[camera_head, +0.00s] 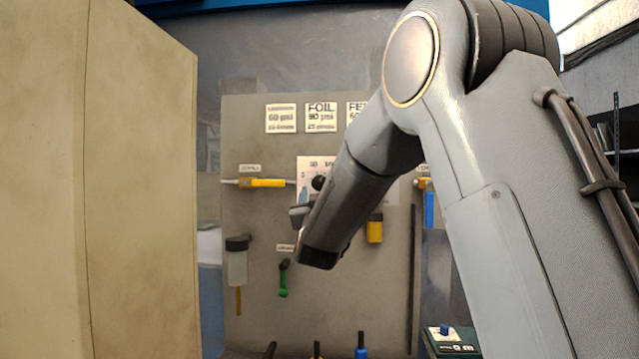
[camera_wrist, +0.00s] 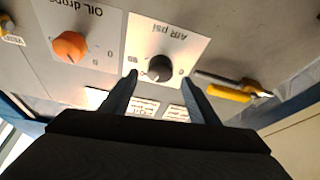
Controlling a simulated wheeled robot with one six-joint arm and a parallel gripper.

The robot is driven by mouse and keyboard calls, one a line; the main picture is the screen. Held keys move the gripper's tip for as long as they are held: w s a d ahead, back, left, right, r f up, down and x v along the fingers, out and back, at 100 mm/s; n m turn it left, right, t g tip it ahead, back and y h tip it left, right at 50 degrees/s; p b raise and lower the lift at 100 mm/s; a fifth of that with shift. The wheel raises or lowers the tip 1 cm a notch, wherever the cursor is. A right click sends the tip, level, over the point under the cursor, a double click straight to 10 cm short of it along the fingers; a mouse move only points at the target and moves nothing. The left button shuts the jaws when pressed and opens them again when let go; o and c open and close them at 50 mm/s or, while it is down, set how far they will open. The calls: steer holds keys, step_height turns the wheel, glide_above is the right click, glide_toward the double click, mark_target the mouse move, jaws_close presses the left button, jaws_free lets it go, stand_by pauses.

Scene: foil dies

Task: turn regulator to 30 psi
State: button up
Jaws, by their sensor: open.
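The regulator is a dark round knob (camera_wrist: 159,73) on a white plate marked "AIR psi" (camera_wrist: 172,38); the wrist view shows it upside down. Its pointer setting is too small to read. My gripper (camera_wrist: 159,78) is open, one finger to each side of the knob in that view; I cannot tell whether they touch it. In the head view a dark knob (camera_head: 319,183) shows on a white plate (camera_head: 304,166), partly hidden by my arm.
An orange knob (camera_wrist: 70,46) sits on an "OIL drops" plate beside it. A yellow-handled tool (camera_wrist: 229,92) hangs on the other side. Setting cards, one reading "FOIL 80 psi" (camera_head: 321,117), are above. A large beige cabinet (camera_head: 140,180) stands at the left.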

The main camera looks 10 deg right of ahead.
mark_target(320, 184)
steer(key=p+x, duration=0.1)
steer(key=x, duration=0.5)
steer(key=shift+p, duration=0.35)
steer(key=c, duration=1)
